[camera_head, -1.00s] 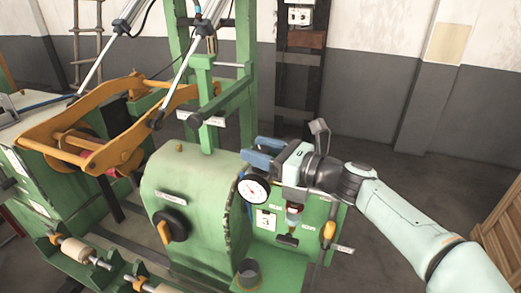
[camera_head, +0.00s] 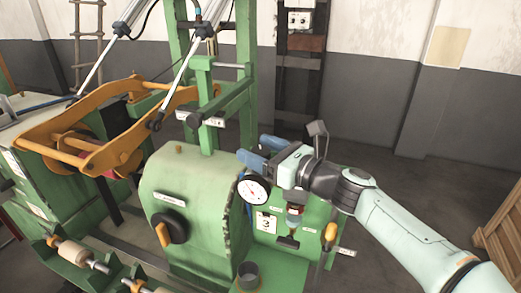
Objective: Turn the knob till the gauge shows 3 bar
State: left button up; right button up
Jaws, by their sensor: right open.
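The round gauge (camera_head: 254,190) has a white dial and a dark rim and faces me on the green machine. Its needle is too small to read. A card with a 3 (camera_head: 265,223) sits below it. My right gripper (camera_head: 258,153) has blue fingers, is open and empty, and hovers just above the gauge, pointing left. A black rotary switch (camera_head: 173,228) with an orange handle is on the machine's front. I cannot tell which part is the knob. My left gripper is out of view.
A green post (camera_head: 204,105) rises left of my right gripper. An orange lever (camera_head: 329,234) stands right of the regulator-like part. A dark cup (camera_head: 248,274) sits on a ledge below the gauge. A wooden crate (camera_head: 502,232) is at the right; open floor lies before it.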

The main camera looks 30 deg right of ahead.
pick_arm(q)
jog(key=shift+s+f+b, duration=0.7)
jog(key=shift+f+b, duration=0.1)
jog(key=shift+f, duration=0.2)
pick_arm(e)
jog(key=v, duration=1.3)
jog(key=shift+s, duration=0.25)
